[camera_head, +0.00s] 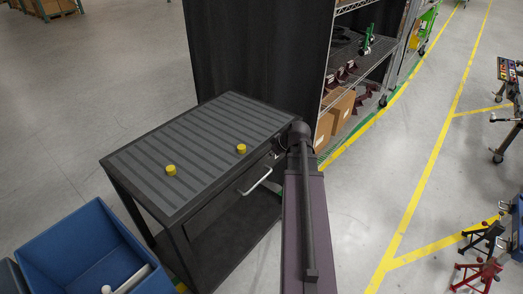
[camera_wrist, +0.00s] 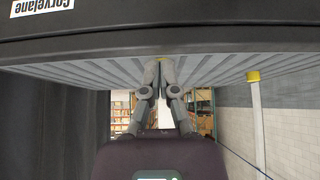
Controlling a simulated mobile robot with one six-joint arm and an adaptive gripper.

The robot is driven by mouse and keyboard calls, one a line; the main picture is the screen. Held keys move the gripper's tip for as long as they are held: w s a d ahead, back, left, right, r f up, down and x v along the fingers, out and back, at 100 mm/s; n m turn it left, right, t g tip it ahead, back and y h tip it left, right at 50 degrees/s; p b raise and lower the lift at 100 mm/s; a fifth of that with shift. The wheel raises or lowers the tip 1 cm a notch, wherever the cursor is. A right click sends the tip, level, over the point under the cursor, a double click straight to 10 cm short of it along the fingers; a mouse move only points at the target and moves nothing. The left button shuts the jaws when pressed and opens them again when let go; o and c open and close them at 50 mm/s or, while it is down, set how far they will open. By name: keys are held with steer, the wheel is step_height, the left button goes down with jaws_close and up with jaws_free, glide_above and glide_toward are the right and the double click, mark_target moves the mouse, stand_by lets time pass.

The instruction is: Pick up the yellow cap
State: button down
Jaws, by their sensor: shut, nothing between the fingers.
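Two yellow caps stand apart on the ribbed top of a dark cart (camera_head: 215,120) in the head view. One cap (camera_head: 171,170) is nearer the left front edge, the other (camera_head: 241,148) nearer the drawer side. In the wrist view, which looks upside down, my gripper (camera_wrist: 160,68) is shut and empty, its fingertips together. A sliver of yellow cap (camera_wrist: 163,58) shows just behind the fingertips, mostly hidden. Another yellow cap (camera_wrist: 253,75) shows clear to the right. I cannot make out my gripper in the head view.
The cart has a drawer handle (camera_head: 255,181) on its near side. A blue bin (camera_head: 85,250) with a white object inside stands at the lower left. A dark panel (camera_head: 255,50) and a wire shelf with boxes (camera_head: 343,110) stand behind.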

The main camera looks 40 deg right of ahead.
steer(key=shift+s+d, duration=0.25)
steer(key=shift+s, duration=0.65)
steer(key=shift+a, duration=0.1)
steer(key=a+f+g, duration=0.1)
steer(key=a+g, duration=0.1)
steer(key=a, duration=0.9)
steer(key=a+f+m+g, duration=0.1)
steer(key=a+g, duration=0.1)
steer(key=a, duration=0.9)
steer(key=a+f+m+g+h, duration=0.1)
steer(key=a+g, duration=0.1)
steer(key=a, duration=0.9)
steer(key=shift+a+f+g, duration=0.2)
steer(key=shift+f+g, duration=0.05)
steer(key=shift+g, duration=0.15)
steer(key=shift+s+a+m+h, duration=0.3)
steer(key=shift+a, duration=0.45)
steer(key=shift+d, duration=0.1)
